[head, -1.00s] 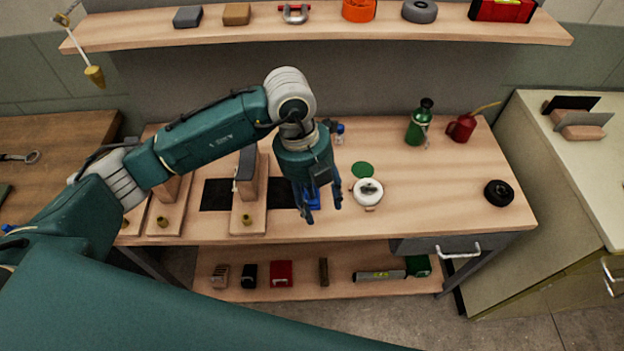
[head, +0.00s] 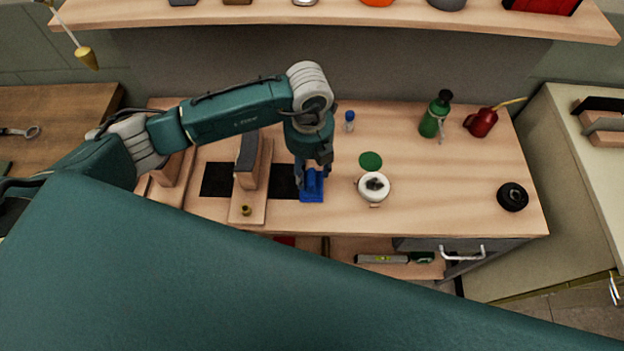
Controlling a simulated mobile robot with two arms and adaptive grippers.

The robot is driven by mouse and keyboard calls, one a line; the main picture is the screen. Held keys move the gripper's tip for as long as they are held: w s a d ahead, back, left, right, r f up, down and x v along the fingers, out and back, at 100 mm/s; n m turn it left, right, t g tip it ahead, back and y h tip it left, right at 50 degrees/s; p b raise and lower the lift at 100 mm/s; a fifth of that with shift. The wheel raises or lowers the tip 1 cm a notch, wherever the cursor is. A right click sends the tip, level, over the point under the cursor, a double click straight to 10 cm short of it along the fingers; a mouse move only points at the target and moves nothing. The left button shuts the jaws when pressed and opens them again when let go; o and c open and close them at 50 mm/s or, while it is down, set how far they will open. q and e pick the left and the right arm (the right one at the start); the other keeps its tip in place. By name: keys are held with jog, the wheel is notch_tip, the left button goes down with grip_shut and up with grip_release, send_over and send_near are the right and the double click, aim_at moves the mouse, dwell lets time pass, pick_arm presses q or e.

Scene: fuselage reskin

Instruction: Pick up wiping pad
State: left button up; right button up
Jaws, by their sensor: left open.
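A small blue item (head: 312,188), which looks like the wiping pad, lies on the wooden workbench (head: 430,195) near its front edge. It has a flat base and a raised upper part. My left gripper (head: 313,176) points down over it, with open fingers at the raised part. The fingers partly hide the pad, and I cannot tell whether they touch it. The pad rests on the bench. My right gripper is not in view.
Left of the pad stands a wooden fixture with a grey block (head: 247,160). Right are a white jar (head: 373,187) and a green disc (head: 371,160). A green bottle (head: 435,114), a red oil can (head: 481,122) and a black round item (head: 513,197) stand farther right. A shelf (head: 330,13) hangs above.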

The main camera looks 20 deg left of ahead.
aim_at(309, 177)
pick_arm(q)
jog(key=shift+s+f+p, duration=0.15)
jog(key=shift+f+p, duration=0.05)
jog(key=shift+f, duration=0.4)
jog(key=shift+s+f+p, duration=0.15)
jog(key=shift+f, duration=0.8)
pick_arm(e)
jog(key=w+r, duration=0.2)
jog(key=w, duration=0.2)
pick_arm(q)
jog(key=shift+f, duration=0.15)
jog(key=shift+w, duration=0.1)
jog(key=c, duration=0.8)
grip_shut()
jog(key=shift+r, duration=0.5)
notch_tip(309, 177, up, 19)
jog(key=b, duration=0.4)
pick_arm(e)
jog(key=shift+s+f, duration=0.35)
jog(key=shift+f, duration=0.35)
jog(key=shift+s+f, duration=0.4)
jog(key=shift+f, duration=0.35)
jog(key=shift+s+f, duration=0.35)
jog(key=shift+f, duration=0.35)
